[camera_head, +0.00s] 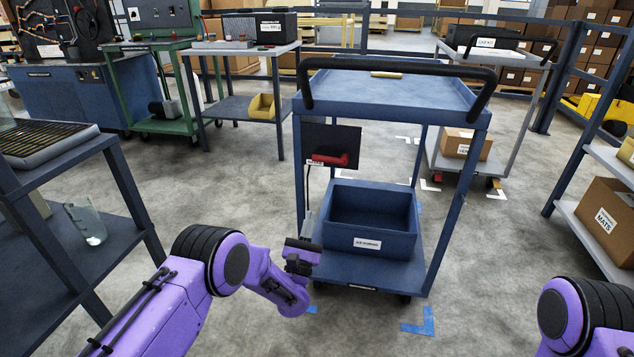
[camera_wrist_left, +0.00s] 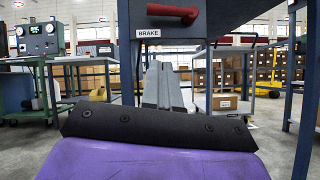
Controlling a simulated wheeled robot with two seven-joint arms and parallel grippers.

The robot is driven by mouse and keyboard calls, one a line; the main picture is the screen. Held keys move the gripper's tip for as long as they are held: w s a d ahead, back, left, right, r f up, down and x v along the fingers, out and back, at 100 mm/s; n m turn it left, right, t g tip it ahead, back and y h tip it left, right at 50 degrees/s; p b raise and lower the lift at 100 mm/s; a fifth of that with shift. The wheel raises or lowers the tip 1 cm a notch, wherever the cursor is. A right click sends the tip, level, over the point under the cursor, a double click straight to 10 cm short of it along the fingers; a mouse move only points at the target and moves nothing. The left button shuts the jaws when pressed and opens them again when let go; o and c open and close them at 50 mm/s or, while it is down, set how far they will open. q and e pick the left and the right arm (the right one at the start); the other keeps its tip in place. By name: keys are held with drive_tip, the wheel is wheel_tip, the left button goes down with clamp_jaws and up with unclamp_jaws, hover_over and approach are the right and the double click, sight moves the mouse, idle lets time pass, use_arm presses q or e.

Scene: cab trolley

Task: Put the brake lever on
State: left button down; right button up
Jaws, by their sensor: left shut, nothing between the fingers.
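The blue trolley (camera_head: 390,92) stands ahead in the head view. A red brake lever (camera_head: 332,160) lies roughly level on the dark panel (camera_head: 322,137) at the trolley's left side, above a white label. In the left wrist view the red lever (camera_wrist_left: 172,12) is at the top, with a label reading BRAKE (camera_wrist_left: 148,33) below its left end. My left gripper (camera_head: 309,226) is low at the trolley's left post, below the lever and apart from it. Its grey fingers (camera_wrist_left: 162,84) are shut together and empty. My right gripper is outside the views; only its arm shows.
A blue open bin (camera_head: 372,243) stands on the trolley's lower shelf. The black push handle (camera_head: 395,68) arches over the trolley top. A shelf with a beaker (camera_head: 86,222) is at left, and a rack with a MATS box (camera_head: 608,220) at right. Floor between is clear.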

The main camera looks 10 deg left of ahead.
sight(330, 158)
use_arm(q)
drive_tip(key=shift+s+a+n, duration=0.1)
drive_tip(key=shift+a+n, duration=0.05)
drive_tip(key=shift+n, duration=0.95)
drive_tip(key=s+r+b+x, duration=0.1)
drive_tip(key=r+x, duration=0.1)
drive_tip(key=x, duration=1)
drive_tip(key=shift+r+b, duration=0.35)
drive_tip(key=shift+r, duration=0.1)
